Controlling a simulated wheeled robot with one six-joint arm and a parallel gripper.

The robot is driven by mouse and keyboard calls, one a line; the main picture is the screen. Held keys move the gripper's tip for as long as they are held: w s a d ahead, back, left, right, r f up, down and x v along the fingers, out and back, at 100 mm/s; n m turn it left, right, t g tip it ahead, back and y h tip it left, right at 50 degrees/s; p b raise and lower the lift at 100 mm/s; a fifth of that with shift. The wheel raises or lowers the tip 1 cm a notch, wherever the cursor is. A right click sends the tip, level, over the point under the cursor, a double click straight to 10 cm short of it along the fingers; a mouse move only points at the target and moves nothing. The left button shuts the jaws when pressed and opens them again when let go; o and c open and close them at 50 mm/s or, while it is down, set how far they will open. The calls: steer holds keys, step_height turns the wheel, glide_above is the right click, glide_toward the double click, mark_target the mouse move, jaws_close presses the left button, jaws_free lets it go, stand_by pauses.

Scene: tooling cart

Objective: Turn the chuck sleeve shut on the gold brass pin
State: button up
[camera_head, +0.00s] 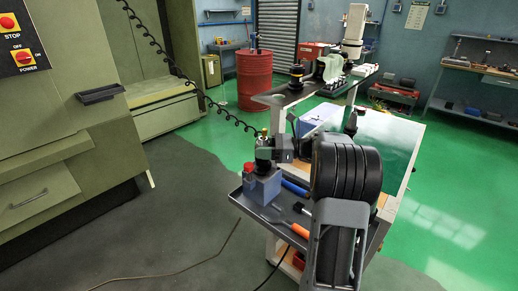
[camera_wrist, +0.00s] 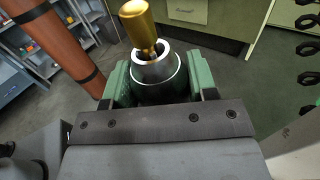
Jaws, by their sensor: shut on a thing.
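The gold brass pin (camera_wrist: 137,20) stands in the mouth of the chuck sleeve (camera_wrist: 157,67) in the wrist view and leans a little to the left there. The sleeve has a bright metal rim and a darker body below. My gripper (camera_wrist: 158,88) is shut on the sleeve, with one green finger on each side of it. In the head view the pin is a tiny gold spot (camera_head: 264,132) above my gripper (camera_head: 266,152). My gripper is over a grey-blue block (camera_head: 264,188) at the cart's left corner. The sleeve's lower part is hidden.
The cart tray (camera_head: 247,204) also holds a small red part (camera_head: 249,170), a blue-handled tool (camera_head: 294,188) and an orange-handled tool (camera_head: 300,231). A black coiled cable (camera_head: 205,97) hangs down behind the block. A large green machine (camera_head: 60,130) stands left, with open floor between.

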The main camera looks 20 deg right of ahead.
steer(key=shift+s+m+t+h+p, duration=0.1)
steer(key=shift+m+t+h+p, duration=0.3)
steer(key=shift+m+t, duration=0.25)
steer(key=shift+m+t+h, duration=0.5)
steer(key=shift+m+t, duration=0.05)
steer(key=shift+t, duration=0.2)
steer(key=m+t+h, duration=0.2)
steer(key=t, duration=0.1)
steer(key=shift+f+h, duration=0.1)
steer(key=shift+h, duration=0.3)
steer(key=m+t+h+b, duration=0.1)
steer(key=m+t+h, duration=0.1)
steer(key=m+h, duration=0.1)
steer(key=shift+f+h+b, duration=0.15)
steer(key=shift+h+b, duration=0.15)
steer(key=shift+h, duration=0.1)
steer(key=shift+m+t+h+b, duration=0.6)
steer(key=shift+m+h+b, duration=0.25)
steer(key=shift+h, duration=0.35)
steer(key=shift+m+h, duration=0.25)
steer(key=shift+h, duration=0.05)
steer(key=shift+r, duration=0.2)
steer(key=o, duration=0.9)
